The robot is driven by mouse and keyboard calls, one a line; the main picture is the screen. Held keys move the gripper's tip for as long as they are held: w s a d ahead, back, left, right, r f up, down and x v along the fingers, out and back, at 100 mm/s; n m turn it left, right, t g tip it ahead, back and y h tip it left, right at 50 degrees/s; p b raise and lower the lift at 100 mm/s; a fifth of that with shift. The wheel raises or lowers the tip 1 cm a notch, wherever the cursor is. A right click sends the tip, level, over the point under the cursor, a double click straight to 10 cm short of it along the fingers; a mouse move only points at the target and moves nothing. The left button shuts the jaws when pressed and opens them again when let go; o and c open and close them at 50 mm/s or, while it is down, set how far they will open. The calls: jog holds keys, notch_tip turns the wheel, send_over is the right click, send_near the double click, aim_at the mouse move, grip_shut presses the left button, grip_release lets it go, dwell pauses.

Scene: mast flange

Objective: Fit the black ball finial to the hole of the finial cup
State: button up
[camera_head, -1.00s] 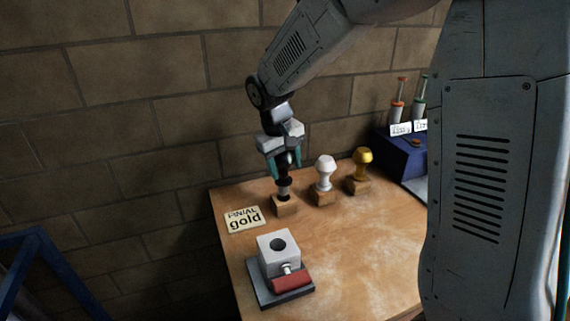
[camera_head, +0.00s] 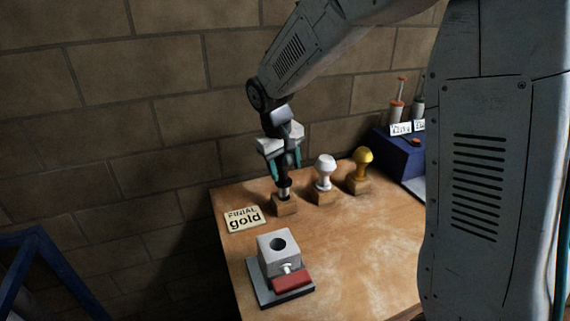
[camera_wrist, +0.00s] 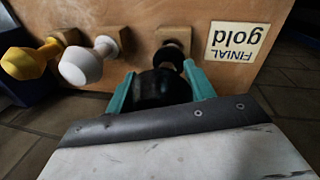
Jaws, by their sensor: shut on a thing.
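The black ball finial (camera_wrist: 160,88) is between the teal fingers of my gripper (camera_head: 285,170), which is shut on it. Its ball is mostly hidden by the fingers in the head view. Its lower stem still meets the wooden block (camera_head: 285,206) at the back left of the table; I cannot tell whether it is clear of the block's hole. The finial cup, a light grey cube (camera_head: 271,258) with a round dark hole (camera_head: 278,245) in its top, stands on a dark base at the front left of the table, apart from my gripper.
A white finial (camera_head: 325,172) and a gold finial (camera_head: 362,163) stand in wooden blocks to the right. A card (camera_head: 244,219) reads "FINIAL gold". A red part (camera_head: 292,281) sits before the cup. A blue box (camera_head: 402,155) stands at the back right.

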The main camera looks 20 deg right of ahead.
aim_at(280, 157)
jog(key=shift+f, duration=2.35)
jog(key=o, duration=1.1)
jog(key=shift+o, duration=0.2)
jog(key=r, duration=0.2)
jog(key=a+r, duration=0.1)
jog(key=r, duration=0.4)
jog(key=shift+s+a+r, duration=0.15)
jog(key=shift+a+r, duration=0.05)
jog(key=shift+r, duration=0.15)
